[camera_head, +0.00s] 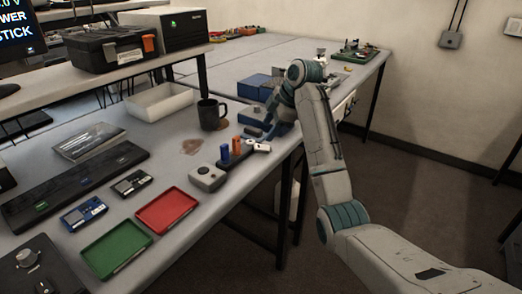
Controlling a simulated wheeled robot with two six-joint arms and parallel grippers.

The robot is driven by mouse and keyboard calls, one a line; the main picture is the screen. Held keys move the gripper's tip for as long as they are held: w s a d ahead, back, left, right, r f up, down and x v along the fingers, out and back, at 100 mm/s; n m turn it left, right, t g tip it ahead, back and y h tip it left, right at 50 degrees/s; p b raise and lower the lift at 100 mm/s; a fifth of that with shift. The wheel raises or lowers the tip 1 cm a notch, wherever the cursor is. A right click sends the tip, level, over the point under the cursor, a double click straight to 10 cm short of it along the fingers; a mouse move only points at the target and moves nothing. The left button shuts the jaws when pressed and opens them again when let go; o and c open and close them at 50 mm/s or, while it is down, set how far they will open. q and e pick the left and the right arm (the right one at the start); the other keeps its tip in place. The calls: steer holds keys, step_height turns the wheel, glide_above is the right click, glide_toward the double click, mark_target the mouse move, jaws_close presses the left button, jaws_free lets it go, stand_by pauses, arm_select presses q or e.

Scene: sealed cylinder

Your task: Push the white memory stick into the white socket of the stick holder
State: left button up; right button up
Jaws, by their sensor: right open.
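The dark stick holder (233,163) stands near the table's front edge. A blue stick (224,153) and an orange stick (237,146) stand upright in it. A small white piece (259,147) with dark spots is at its right end; I cannot tell whether this is the white memory stick, the white socket or both. My right gripper (258,133) is just behind and above that piece, open. The gap between its fingers is too small to make out, and I cannot tell whether it touches anything. My left gripper is out of view.
A grey box with a round knob (207,178) stands close left of the holder. Red (167,211) and green (117,248) trays are at the front left. A blue bin (254,87) stands farther back.

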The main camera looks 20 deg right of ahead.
mark_target(257, 146)
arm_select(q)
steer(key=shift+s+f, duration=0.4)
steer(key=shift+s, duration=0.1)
arm_select(e)
steer(key=shift+x, duration=1.2)
steer(key=shift+a+f, duration=0.1)
steer(key=shift+f, duration=0.1)
steer(key=x, duration=0.2)
steer(key=p+x, duration=0.1)
steer(key=x, duration=0.1)
steer(key=shift+s+a+f, duration=0.1)
steer(key=shift+a, duration=0.3)
steer(key=shift+f, duration=0.25)
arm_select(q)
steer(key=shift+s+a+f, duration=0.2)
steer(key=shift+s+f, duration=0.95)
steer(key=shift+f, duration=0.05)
arm_select(e)
steer(key=shift+c, duration=0.2)
jaws_close()
